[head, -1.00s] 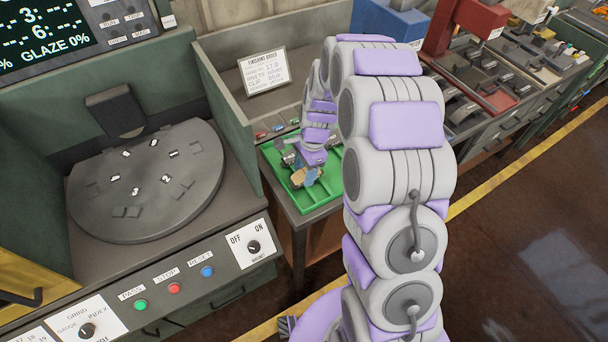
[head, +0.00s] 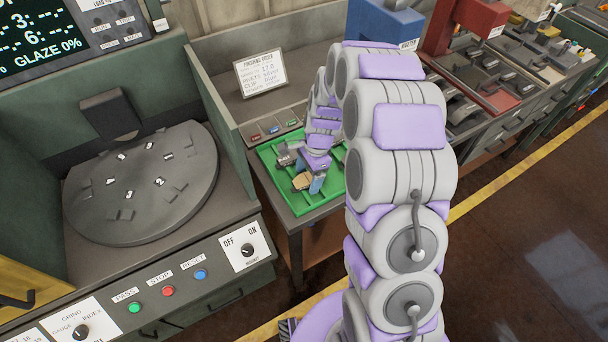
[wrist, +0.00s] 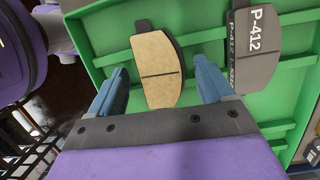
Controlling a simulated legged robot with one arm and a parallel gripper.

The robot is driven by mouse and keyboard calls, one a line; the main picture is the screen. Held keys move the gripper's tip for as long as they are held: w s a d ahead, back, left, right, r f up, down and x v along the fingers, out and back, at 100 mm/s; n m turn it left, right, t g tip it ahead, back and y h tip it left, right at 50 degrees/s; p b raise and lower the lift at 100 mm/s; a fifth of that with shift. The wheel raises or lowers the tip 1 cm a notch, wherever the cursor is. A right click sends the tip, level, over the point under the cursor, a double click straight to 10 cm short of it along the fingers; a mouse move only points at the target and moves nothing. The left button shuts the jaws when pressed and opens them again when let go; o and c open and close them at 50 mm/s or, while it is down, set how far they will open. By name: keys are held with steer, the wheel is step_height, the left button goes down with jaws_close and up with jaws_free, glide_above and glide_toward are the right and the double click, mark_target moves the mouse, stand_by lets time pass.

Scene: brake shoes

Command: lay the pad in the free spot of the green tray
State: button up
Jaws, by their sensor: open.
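The pad (wrist: 158,68) with a tan face and a dark backing edge is in the green tray (wrist: 110,15), seen between my gripper's blue fingers in the wrist view. My gripper (wrist: 160,66) is open, with one finger at each side of the pad; a gap shows on the right side. I cannot tell whether the pad lies fully flat. In the head view the tan pad (head: 302,181) shows at the tray's (head: 300,207) near part, below my gripper (head: 308,180). A dark grey pad marked P-412 (wrist: 256,50) lies in the tray to the right.
Green dividers split the tray. Small coloured pieces (head: 273,129) lie in a strip behind the tray. A sign (head: 260,71) stands farther back. A round grey turntable (head: 140,190) is to the left, beyond a green panel.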

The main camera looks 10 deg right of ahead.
mark_target(305, 177)
steer(key=shift+d+r, duration=0.15)
steer(key=shift+r, duration=0.1)
steer(key=r, duration=0.2)
steer(key=a+r+p, duration=0.1)
steer(key=r, duration=0.2)
steer(key=shift+w+a+p, duration=0.1)
steer(key=shift+w+p, duration=0.1)
steer(key=shift+p, duration=0.1)
steer(key=d+r+p, duration=0.2)
steer(key=d+r, duration=0.1)
steer(key=r, duration=0.3)
steer(key=s+a+r+n, duration=0.2)
steer(key=s+r+n, duration=0.1)
steer(key=s+r, duration=0.2)
steer(key=s+r+n, duration=0.2)
steer(key=s+n, duration=0.2)
steer(key=s, duration=0.5)
steer(key=s+d+r+n+h, duration=0.1)
steer(key=s+r+n, duration=0.2)
steer(key=s, duration=0.7)
steer(key=s+r+n+h, duration=0.1)
steer(key=s+n, duration=0.4)
steer(key=s, duration=0.5)
steer(key=shift+d+r+g, duration=0.25)
steer(key=shift+r+g, duration=0.15)
steer(key=shift+r, duration=0.4)
steer(key=shift+a, duration=0.15)
